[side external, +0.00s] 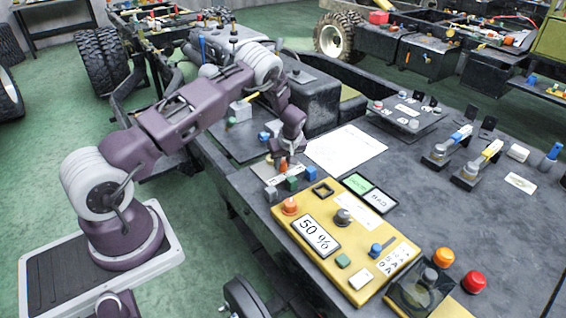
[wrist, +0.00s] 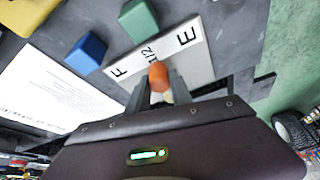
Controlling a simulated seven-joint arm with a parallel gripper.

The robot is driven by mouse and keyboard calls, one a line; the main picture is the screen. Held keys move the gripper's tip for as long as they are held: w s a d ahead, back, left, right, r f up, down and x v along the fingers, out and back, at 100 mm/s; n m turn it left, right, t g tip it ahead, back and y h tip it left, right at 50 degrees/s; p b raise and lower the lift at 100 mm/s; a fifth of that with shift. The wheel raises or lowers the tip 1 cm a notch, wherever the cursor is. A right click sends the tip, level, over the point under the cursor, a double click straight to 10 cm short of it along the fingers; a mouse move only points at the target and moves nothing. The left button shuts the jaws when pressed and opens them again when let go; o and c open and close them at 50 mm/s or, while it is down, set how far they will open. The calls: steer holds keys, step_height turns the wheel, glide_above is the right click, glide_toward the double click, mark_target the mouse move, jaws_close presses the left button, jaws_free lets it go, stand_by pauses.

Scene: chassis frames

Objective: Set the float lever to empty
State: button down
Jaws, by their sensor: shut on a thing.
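The float lever shows as an orange knob (wrist: 158,76) between my fingers in the wrist view. In the side view the orange knob (side external: 283,164) is small and partly covered by my gripper (side external: 285,157). My gripper (wrist: 160,88) is shut on this knob. A white scale plate (wrist: 205,62) marked F, 1/2 and E lies just beyond it. The knob stands about opposite the 1/2 mark, with F to the left and E to the right in the wrist view. The lever's lower part is hidden.
A green block (wrist: 138,20) and a blue block (wrist: 86,53) stand close beyond the scale plate. A white paper sheet (side external: 345,150) lies beside my gripper. A yellow panel (side external: 350,215) with a 50 % display, knobs and buttons is nearer the camera.

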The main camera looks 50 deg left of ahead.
steer(key=m, duration=0.1)
steer(key=s+m+t, duration=0.1)
steer(key=shift+s+a+m+h, duration=0.1)
steer(key=shift+s+m+h, duration=0.15)
steer(key=shift+m+h, duration=0.05)
steer(key=shift+s+a+r+m+t+h, duration=0.15)
steer(key=shift+s+m, duration=0.1)
steer(key=shift+m, duration=0.3)
steer(key=shift+s+a+f+m+t+h, duration=0.1)
steer(key=shift+s+m+t, duration=0.15)
steer(key=shift+m, duration=0.25)
steer(key=shift+s+a+r+m+t+h, duration=0.1)
steer(key=shift+s+m, duration=0.2)
steer(key=shift+m, duration=0.25)
steer(key=c, duration=1.1)
jaws_free()
steer(key=shift+s, duration=0.1)
steer(key=shift+c, duration=0.2)
steer(key=v, duration=0.6)
steer(key=shift+d+r, duration=0.15)
steer(key=shift+r, duration=0.2)
